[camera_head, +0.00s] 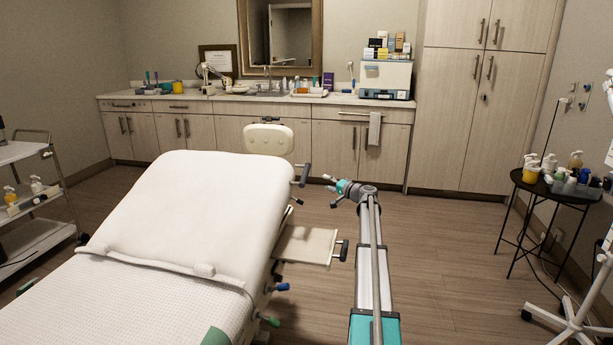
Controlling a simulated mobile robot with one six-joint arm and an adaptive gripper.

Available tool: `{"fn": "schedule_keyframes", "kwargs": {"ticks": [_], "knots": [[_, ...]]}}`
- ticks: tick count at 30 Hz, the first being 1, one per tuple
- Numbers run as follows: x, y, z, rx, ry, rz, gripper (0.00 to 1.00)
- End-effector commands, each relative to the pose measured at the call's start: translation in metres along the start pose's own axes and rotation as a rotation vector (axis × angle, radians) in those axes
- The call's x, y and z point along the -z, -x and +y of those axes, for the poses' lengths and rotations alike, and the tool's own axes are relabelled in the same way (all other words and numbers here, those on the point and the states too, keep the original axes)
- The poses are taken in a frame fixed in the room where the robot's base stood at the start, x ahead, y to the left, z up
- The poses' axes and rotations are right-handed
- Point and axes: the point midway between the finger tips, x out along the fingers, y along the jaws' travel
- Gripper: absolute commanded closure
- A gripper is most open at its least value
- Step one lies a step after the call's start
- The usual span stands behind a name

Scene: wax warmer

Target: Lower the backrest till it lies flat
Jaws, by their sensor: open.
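The treatment chair's white padded backrest (205,205) is tilted up, its far end higher than the seat (120,305) in front. A cream headrest (268,139) stands beyond its far end. Along its right side are a dark-grey handle (304,175) near the top, a blue-tipped lever (279,287) and a green-tipped lever (268,320) lower down. Their far ends are hidden under the padding. My gripper (330,190) is open and empty, pointing left, to the right of the dark-grey handle with a gap between them.
A black round side table (560,188) with bottles stands at right, a white trolley (35,225) at left.

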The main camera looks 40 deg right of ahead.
Motion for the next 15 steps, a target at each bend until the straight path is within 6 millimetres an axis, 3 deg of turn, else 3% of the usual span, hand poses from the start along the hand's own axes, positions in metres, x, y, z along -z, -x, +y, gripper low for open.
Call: {"fn": "schedule_keyframes", "kwargs": {"ticks": [15], "knots": [[0.001, -0.075, 0.000, 0.001, 0.000, -0.002, 0.27]]}}
